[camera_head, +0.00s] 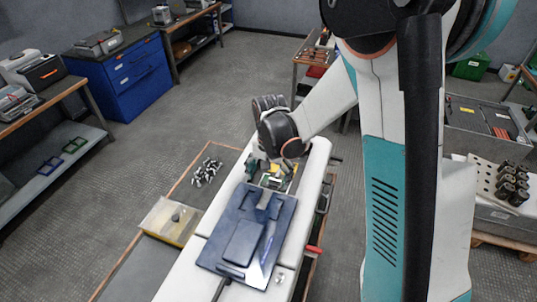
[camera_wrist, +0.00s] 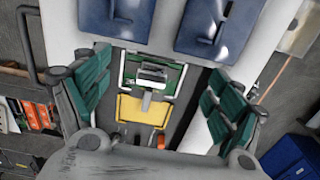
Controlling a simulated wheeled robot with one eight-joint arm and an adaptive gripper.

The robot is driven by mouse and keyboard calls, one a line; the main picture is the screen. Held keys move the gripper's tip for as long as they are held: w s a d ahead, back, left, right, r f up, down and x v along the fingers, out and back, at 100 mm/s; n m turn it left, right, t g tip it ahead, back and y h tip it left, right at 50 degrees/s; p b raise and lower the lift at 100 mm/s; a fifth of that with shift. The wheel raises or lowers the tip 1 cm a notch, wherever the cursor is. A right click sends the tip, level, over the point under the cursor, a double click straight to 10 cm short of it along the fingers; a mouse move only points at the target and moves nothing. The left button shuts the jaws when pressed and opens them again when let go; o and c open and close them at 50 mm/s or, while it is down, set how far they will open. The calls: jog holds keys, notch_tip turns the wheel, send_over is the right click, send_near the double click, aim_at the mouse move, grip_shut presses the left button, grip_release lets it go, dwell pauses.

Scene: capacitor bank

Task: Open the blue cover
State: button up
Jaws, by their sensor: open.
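The blue cover (camera_head: 243,240) lies on top of the long white housing, with a raised rectangular part in its middle. In the wrist view, blue panels with dark handle-like parts show at the top, one at left (camera_wrist: 116,14) and one at right (camera_wrist: 220,24), with a light strip between them. My gripper (camera_head: 270,169) is over the housing, at the far end of the blue cover. In the wrist view my gripper (camera_wrist: 158,68) has its green-padded fingers wide apart and empty, apart from the blue panels. A green part and a yellow part (camera_wrist: 143,109) show between the fingers.
The white housing (camera_head: 187,283) stands beside a low table with a clear yellow-edged box (camera_head: 172,220) and a pile of small black-and-white parts (camera_head: 206,172). A red handle (camera_head: 314,249) sticks out at the housing's right side. The floor (camera_head: 190,115) at left is clear.

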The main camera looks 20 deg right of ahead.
notch_tip(320, 180, up, 7)
jog(key=shift+s, duration=0.35)
jog(key=shift+s+f, duration=0.1)
dwell(0.4)
